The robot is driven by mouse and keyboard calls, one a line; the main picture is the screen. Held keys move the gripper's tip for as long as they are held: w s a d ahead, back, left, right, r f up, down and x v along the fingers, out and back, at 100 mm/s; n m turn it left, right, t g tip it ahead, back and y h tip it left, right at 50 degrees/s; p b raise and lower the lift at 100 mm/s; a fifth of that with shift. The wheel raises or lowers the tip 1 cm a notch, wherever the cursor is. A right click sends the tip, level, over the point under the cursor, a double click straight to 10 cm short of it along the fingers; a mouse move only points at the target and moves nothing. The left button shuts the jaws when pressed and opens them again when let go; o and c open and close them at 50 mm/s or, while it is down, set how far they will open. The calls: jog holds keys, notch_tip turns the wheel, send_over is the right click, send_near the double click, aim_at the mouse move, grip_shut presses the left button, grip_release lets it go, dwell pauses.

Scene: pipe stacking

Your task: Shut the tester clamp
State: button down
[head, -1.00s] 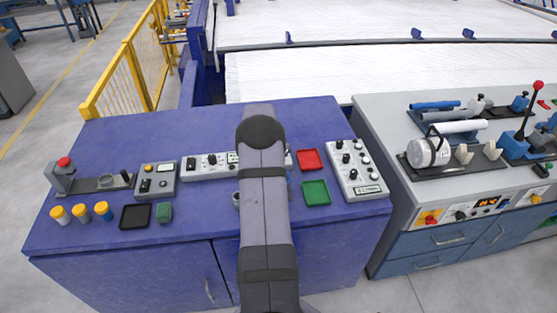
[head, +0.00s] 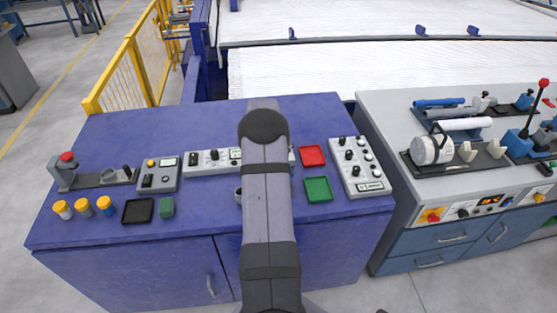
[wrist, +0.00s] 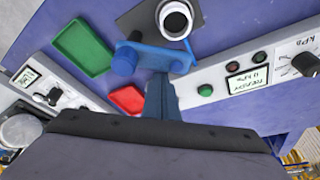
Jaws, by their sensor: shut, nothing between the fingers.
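The tester clamp (wrist: 143,58) shows in the wrist view as a blue bar with a round blue knob at its left end, over a dark base plate (wrist: 136,20). A white ring-shaped piece with a dark centre (wrist: 175,17) stands on that plate, just beyond the bar. My gripper (wrist: 160,78) is shut and empty, its narrow fingers reaching up to the near edge of the blue bar. I cannot tell whether they touch it. In the head view my arm hides the gripper and most of the clamp.
A green tray (head: 318,189) and a red tray (head: 312,155) lie to the right of my arm. A control panel (head: 360,166) stands further right, another panel (head: 207,162) behind. Left are yellow-capped jars (head: 83,207) and a black tray (head: 138,211). The purple bench's front left is clear.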

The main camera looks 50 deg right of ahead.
jog(key=shift+a, duration=0.1)
jog(key=a+n, duration=0.1)
jog(key=n, duration=0.1)
jog(key=a+n+t, duration=0.1)
jog(key=n, duration=0.1)
jog(key=shift+w+y+b, duration=0.1)
jog(key=shift+y+b, duration=0.2)
jog(key=shift+a+n, duration=0.2)
jog(key=shift+n, duration=0.2)
jog(key=shift+a+b, duration=0.45)
jog(key=shift+a, duration=0.15)
jog(key=shift+w+d, duration=1.3)
jog(key=shift+d, duration=0.2)
jog(key=s+b+v, duration=0.1)
jog(key=b+v, duration=0.2)
jog(key=v, duration=0.7)
jog(key=shift+d, duration=0.15)
